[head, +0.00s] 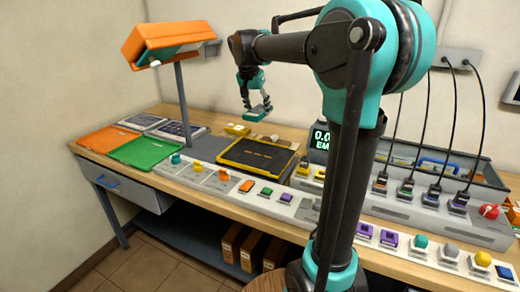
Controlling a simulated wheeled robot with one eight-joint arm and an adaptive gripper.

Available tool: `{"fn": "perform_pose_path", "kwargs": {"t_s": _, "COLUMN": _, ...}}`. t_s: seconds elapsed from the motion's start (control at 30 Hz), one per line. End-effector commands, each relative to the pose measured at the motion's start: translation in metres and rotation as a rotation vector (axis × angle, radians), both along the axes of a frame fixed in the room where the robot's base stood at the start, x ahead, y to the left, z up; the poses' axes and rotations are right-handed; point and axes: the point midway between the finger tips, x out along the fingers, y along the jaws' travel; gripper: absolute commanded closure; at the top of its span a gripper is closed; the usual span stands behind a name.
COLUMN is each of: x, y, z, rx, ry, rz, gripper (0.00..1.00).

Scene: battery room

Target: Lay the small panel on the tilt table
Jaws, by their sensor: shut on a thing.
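Two flat dark panels with pale edges lie at the back left of the bench, a left panel (142,122) and a right panel (177,130); I cannot tell which is the small panel. I cannot clearly pick out the tilt table; a grey surface lies around the lamp post, beside the right panel. My gripper (257,110) is in the air above the back of the bench, right of the panels. It is shut on a small teal-and-grey piece, too small here to make out fully.
An orange lamp (163,45) on a post overhangs the left end. Orange (102,140) and green (143,152) mats lie at front left. A yellow-edged black plate (257,155) is below my gripper. Coloured parts line the front strip. Plugged cables hang at right.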

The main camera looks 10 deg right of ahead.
Motion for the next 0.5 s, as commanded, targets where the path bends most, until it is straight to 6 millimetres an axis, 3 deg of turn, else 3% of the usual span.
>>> {"fn": "perform_pose_path", "kwargs": {"t_s": 0.3, "x": 0.000, "y": 0.000, "z": -0.079, "rx": 0.000, "ry": 0.000, "rz": 0.000, "gripper": 0.80}}
{"fn": "perform_pose_path", "kwargs": {"t_s": 0.5, "x": 0.000, "y": 0.000, "z": -0.118, "rx": 0.000, "ry": 0.000, "rz": 0.000, "gripper": 0.80}}
